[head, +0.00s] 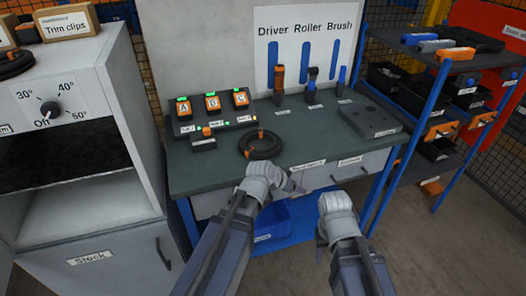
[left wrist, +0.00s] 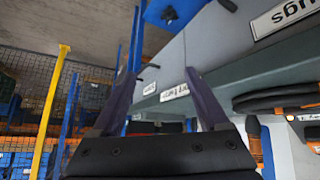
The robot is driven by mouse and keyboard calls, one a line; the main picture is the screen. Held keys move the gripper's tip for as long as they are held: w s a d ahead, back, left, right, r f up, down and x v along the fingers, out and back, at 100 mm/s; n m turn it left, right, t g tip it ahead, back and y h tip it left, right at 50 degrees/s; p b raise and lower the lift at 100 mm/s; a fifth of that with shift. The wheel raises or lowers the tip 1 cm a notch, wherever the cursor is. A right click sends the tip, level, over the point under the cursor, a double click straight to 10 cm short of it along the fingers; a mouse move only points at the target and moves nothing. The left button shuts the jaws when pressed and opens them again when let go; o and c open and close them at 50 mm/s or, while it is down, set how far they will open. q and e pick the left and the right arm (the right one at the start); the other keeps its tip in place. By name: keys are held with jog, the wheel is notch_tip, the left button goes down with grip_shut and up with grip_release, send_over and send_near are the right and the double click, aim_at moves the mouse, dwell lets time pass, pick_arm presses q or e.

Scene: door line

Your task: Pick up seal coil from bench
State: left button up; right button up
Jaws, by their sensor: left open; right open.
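The seal coil (head: 262,146) is a black ring with an orange tag, lying flat on the green-grey bench (head: 215,170) near its front middle. A dark ring at the right edge of the left wrist view (left wrist: 278,101) appears to be this coil. My left gripper (head: 290,186) is at the bench's front edge, just below and right of the coil, not touching it. Its open, empty fingers (left wrist: 160,73) show in the left wrist view, with drawer fronts behind them. My right gripper (head: 336,203) is open in front of the bench, farther right; its fingertips are mostly hidden.
A lettered panel (head: 212,108) with orange blocks stands behind the coil. A blue bin (head: 275,218) sits below. Another black coil (head: 15,65) lies on the left cabinet. A blue-framed shelf (head: 435,90) stands right.

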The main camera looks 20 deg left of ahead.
aim_at(275, 147)
pick_arm(q)
jog(key=w+a+r+t, duration=0.1)
jog(key=w+a+t, duration=0.1)
jog(key=w+a, duration=0.1)
jog(key=w+a+r+n+t+b, duration=0.1)
jog(key=w+a+t, duration=0.1)
jog(key=a, duration=0.2)
jog(key=w+a+r+t+y+b, duration=0.1)
jog(key=w+a+r, duration=0.1)
jog(key=w+a, duration=0.1)
jog(key=shift+w+a+n+t, duration=0.3)
jog(key=shift+a+n+t, duration=0.1)
jog(key=shift+w+a+r, duration=0.1)
jog(key=shift+a+r, duration=0.25)
jog(key=shift+a, duration=0.05)
jog(key=shift+b+x, duration=1.65)
jog(key=shift+x, duration=2.35)
jog(key=shift+a, duration=0.1)
pick_arm(e)
notch_tip(275, 147, down, 6)
jog(key=shift+f, duration=0.25)
pick_arm(q)
jog(key=shift+r, duration=0.1)
jog(key=shift+c, duration=0.4)
grip_shut()
